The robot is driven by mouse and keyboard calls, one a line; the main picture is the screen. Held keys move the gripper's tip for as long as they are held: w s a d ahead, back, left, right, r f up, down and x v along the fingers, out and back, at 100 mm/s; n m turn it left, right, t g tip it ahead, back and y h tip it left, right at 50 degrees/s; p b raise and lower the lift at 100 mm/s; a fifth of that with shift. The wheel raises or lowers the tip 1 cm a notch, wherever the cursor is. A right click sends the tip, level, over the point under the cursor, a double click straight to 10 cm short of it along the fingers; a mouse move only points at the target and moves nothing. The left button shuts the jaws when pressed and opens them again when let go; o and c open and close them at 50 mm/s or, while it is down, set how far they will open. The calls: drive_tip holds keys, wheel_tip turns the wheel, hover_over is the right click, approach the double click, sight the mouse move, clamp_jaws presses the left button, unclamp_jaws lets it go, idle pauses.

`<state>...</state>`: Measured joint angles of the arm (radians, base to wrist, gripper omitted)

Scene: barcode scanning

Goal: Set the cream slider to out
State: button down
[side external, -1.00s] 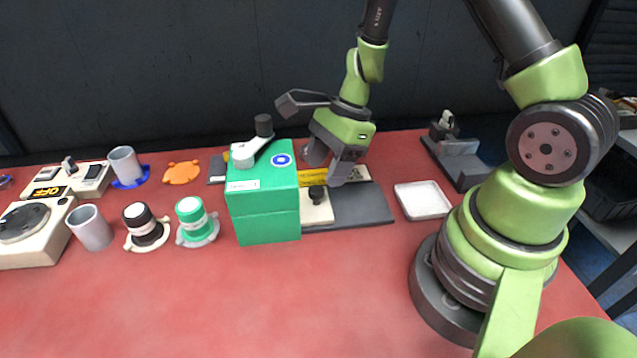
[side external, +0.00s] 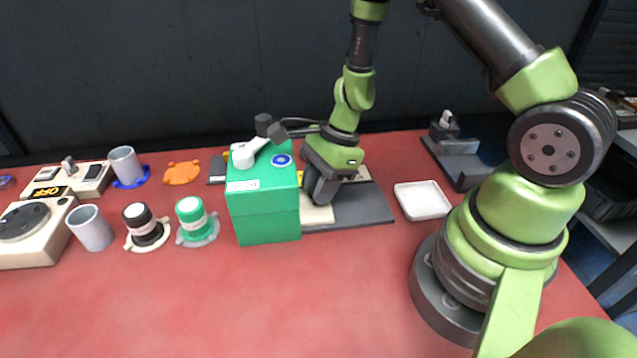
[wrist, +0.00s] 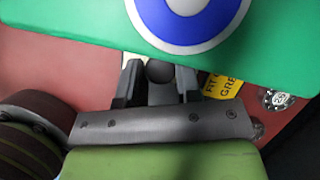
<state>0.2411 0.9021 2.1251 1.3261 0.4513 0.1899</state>
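The cream slider (side external: 317,216) is a cream plate on a dark grey base (side external: 362,205), just right of the green box (side external: 266,215) in the side view. My gripper (side external: 320,196) is low over it, pointing down, and hides its black knob in the side view. In the wrist view the dark round knob (wrist: 159,72) sits between the two fingertips of my gripper (wrist: 159,84), with one finger on each side. The gap to the knob looks very small. I cannot tell whether the fingers touch it.
The green box, with a white lever (side external: 250,152) on top, stands close left of my gripper. A yellow label (wrist: 224,84) lies beyond the fingers. A white tray (side external: 423,200) is to the right. Cups and knobs stand at the left. The front of the red table is clear.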

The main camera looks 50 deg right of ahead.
drive_tip(key=s+d, duration=0.7)
drive_tip(key=shift+s+d, duration=0.2)
drive_tip(key=shift+d, duration=0.05)
drive_tip(key=c, duration=0.8)
unclamp_jaws()
drive_tip(key=shift+r, duration=0.1)
drive_tip(key=shift+v, duration=4.85)
drive_tip(key=s+a+r+n+t, duration=0.1)
drive_tip(key=a+r+n+t, duration=0.1)
drive_tip(key=a+r+n, duration=0.2)
drive_tip(key=s+a+r+n+t+h, duration=0.1)
drive_tip(key=s+a+r+n, duration=0.1)
drive_tip(key=a+r+n, duration=0.3)
drive_tip(key=s+a+r+n+t+h, duration=0.1)
drive_tip(key=s+a+r+n+t, duration=0.1)
drive_tip(key=a+r+n, duration=0.3)
wheel_tip(320, 180, up, 4)
drive_tip(key=shift+n+t, duration=0.3)
drive_tip(key=shift+n, duration=2)
